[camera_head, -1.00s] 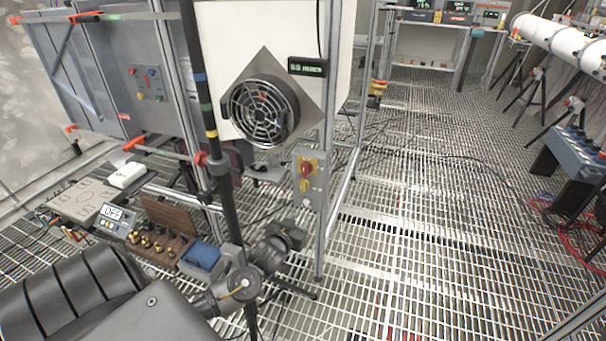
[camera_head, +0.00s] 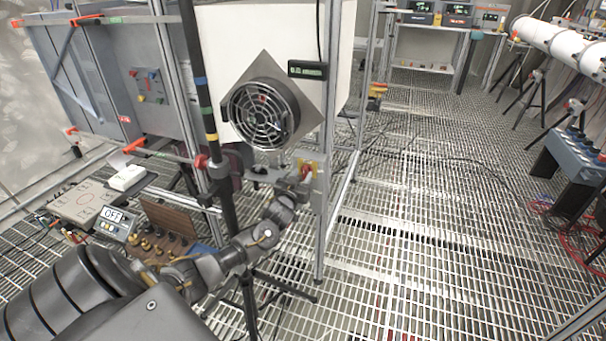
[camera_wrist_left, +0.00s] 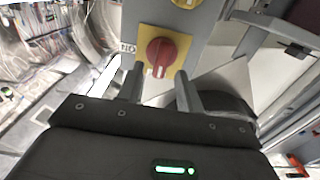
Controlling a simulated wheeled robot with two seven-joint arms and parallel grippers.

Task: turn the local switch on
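The local switch looks to be the red rotary knob (camera_head: 307,169) on a yellow plate (camera_head: 315,166), on a grey box fixed to the metal post. In the left wrist view the red knob (camera_wrist_left: 160,50) sits on its yellow plate (camera_wrist_left: 144,34), with a pale mark at its lower edge. My left gripper (camera_head: 292,181) is in front of the box and hides its lower part. In the wrist view its fingers (camera_wrist_left: 160,88) are apart and empty, just short of the knob, one towards each side. Contact is not visible. My right gripper is not in view.
A round fan grille (camera_head: 262,113) is just above left of the switch, with a small display (camera_head: 307,70) above. A black pole (camera_head: 222,190) stands left of the switch, close to my arm. A meter reading OFF (camera_head: 113,222) lies lower left. Grated floor is open at right.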

